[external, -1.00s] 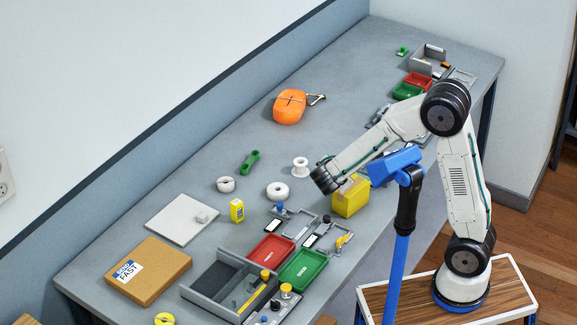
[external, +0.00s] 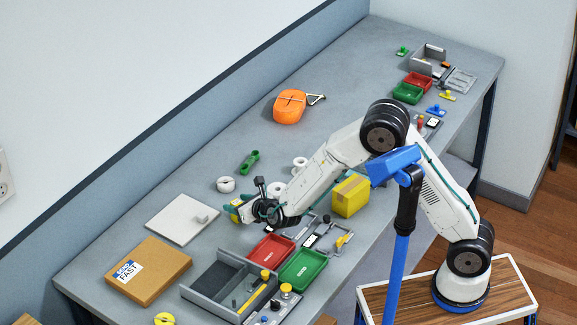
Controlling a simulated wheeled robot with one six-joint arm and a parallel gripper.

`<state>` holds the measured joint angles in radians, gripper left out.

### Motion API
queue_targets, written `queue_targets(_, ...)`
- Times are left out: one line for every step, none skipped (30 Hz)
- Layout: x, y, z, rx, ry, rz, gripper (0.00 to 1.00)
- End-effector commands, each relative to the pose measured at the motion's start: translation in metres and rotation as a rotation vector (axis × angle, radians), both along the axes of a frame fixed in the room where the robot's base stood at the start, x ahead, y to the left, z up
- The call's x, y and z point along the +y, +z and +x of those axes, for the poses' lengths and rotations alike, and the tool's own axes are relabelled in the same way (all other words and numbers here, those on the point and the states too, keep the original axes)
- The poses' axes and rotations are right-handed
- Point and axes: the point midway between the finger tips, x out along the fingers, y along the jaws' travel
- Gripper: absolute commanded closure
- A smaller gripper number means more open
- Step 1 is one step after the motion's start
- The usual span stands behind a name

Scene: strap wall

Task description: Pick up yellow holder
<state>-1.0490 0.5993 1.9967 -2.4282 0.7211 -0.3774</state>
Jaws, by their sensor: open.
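A small yellow holder (external: 231,216) lies on the grey workbench, right of the white square plate. Most of it is hidden behind my gripper, with only part of its yellow edge showing. My gripper (external: 242,209) is open and low over the bench, right at the holder. I cannot tell whether the fingers are around the holder or beside it, or whether they touch it.
The white plate (external: 182,219) and a cardboard box (external: 148,271) lie to the left. White rolls (external: 226,184) and a green part (external: 250,162) are behind. Red (external: 270,249) and green (external: 303,270) trays are in front. A yellow box (external: 350,195) stands to the right.

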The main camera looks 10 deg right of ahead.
Motion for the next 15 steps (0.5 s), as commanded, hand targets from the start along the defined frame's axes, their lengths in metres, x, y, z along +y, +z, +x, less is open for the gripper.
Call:
queue_targets(0.002, -0.006, 0.007, 0.002, -0.002, -0.001, 0.47)
queue_targets(0.004, -0.009, 0.011, 0.002, -0.003, -0.001, 0.47)
queue_targets(0.007, -0.012, 0.015, 0.001, -0.002, 0.0, 0.47)
queue_targets(0.009, -0.012, 0.019, 0.001, -0.003, 0.001, 0.47)
queue_targets(0.011, -0.014, 0.021, 0.0, -0.002, 0.0, 0.47)
queue_targets(0.013, -0.015, 0.024, 0.0, -0.002, 0.0, 0.47)
queue_targets(0.014, -0.016, 0.025, 0.0, -0.002, 0.0, 0.47)
queue_targets(0.014, -0.016, 0.027, -0.001, -0.002, 0.001, 0.47)
queue_targets(0.015, -0.016, 0.027, -0.001, -0.002, 0.001, 0.47)
queue_targets(0.015, -0.017, 0.028, -0.001, -0.001, 0.001, 0.47)
queue_targets(0.015, -0.016, 0.028, -0.001, -0.001, 0.001, 0.47)
queue_targets(0.015, -0.016, 0.028, -0.001, -0.001, 0.001, 0.47)
queue_targets(0.015, -0.016, 0.027, -0.001, -0.001, 0.001, 0.47)
queue_targets(0.015, -0.016, 0.027, -0.001, -0.002, 0.001, 0.47)
queue_targets(0.015, -0.016, 0.027, 0.0, -0.002, 0.0, 0.47)
